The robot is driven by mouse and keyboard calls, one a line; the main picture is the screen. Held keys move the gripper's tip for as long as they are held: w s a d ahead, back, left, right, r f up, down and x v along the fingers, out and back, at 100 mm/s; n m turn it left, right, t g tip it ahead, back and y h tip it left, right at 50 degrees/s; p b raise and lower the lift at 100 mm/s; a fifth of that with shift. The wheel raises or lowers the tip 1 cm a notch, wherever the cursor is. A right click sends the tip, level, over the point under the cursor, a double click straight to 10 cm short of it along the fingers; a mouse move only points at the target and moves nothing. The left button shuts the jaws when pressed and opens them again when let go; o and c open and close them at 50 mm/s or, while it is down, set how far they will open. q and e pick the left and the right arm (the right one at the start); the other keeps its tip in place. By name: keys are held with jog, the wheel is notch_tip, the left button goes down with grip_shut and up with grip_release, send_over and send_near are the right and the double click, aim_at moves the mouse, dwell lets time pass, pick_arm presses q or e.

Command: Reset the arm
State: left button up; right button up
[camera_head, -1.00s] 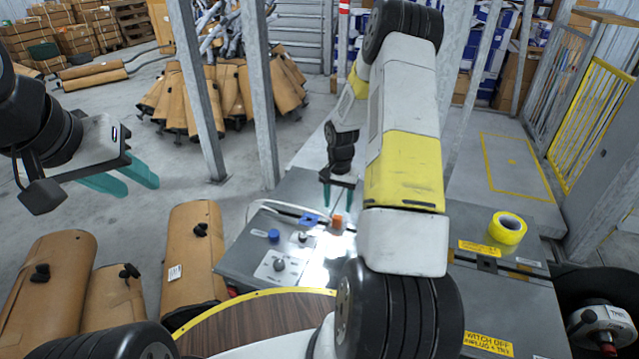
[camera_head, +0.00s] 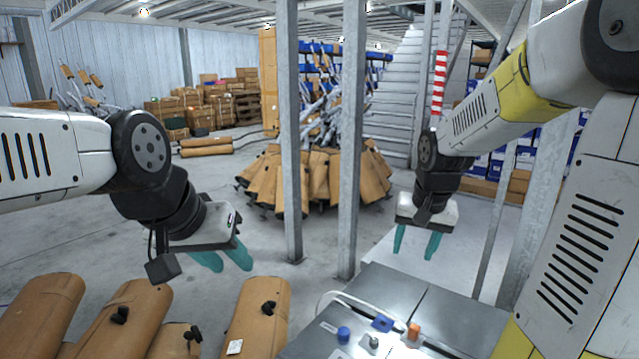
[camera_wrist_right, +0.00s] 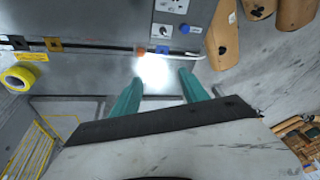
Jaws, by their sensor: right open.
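My left gripper (camera_head: 234,267) hangs in the air at the left of the head view, above the floor and behind the brown mufflers. Its two teal fingers are apart with nothing between them. My right gripper (camera_head: 415,254) hangs beyond the grey machine table (camera_head: 463,318), fingers pointing down. Its teal fingers are apart and empty. In the right wrist view the right gripper (camera_wrist_right: 160,78) is also open, with the table top ahead of its fingertips and nothing held.
Brown mufflers (camera_head: 258,318) stand at the front left. A blue knob (camera_head: 344,335) and an orange block (camera_head: 414,331) are on the table. Grey posts (camera_head: 352,150) rise mid-view, near a muffler pile (camera_head: 318,180). A yellow tape roll (camera_wrist_right: 18,79) shows in the wrist view. Open floor lies left.

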jog(key=s+a+r+n+t+y, duration=0.1)
jog(key=s+a+r+n, duration=0.1)
jog(key=s, duration=0.6)
jog(key=s+a+r+n+t+y, duration=0.1)
jog(key=s+a+r, duration=0.3)
jog(key=s, duration=0.3)
jog(key=shift+s+r+n+t, duration=0.4)
jog(key=shift+r, duration=0.5)
